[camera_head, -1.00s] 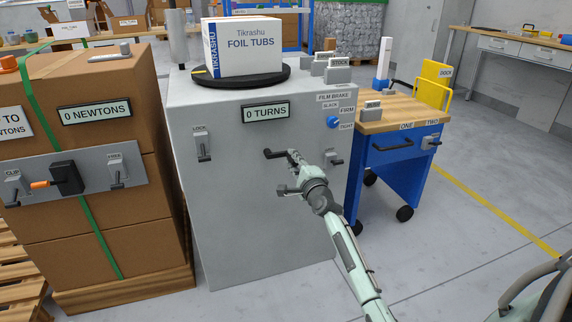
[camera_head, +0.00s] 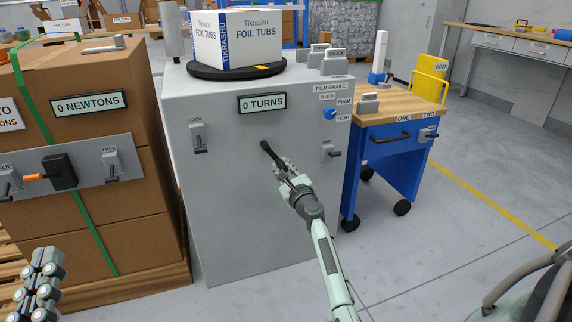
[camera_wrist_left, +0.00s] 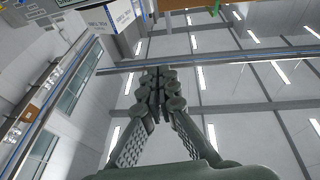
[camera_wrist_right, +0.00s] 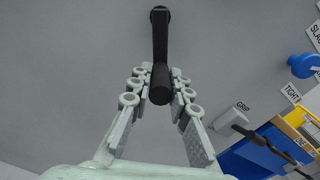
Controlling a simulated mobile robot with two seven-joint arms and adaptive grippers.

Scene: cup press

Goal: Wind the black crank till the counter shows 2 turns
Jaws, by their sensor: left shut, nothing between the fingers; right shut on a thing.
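The black crank (camera_head: 270,152) is on the front of the grey machine (camera_head: 235,220). Its arm slants down and right from the pivot in the head view. My right gripper (camera_head: 284,170) is shut on the crank's handle; in the right wrist view the fingers close around the black handle (camera_wrist_right: 161,88). The counter (camera_head: 262,103) above the crank reads 0 TURNS. My left gripper (camera_head: 45,262) is at the lower left of the head view, away from the machine. In the left wrist view its fingers (camera_wrist_left: 160,78) are shut with nothing between them.
A FOIL TUBS box (camera_head: 250,40) stands on the machine's black turntable (camera_head: 205,72). A LOCK lever (camera_head: 198,138) is left of the crank, and a blue film-brake knob (camera_head: 329,113) and GRIP lever (camera_head: 330,150) are right. A blue cart (camera_head: 385,155) stands at the right.

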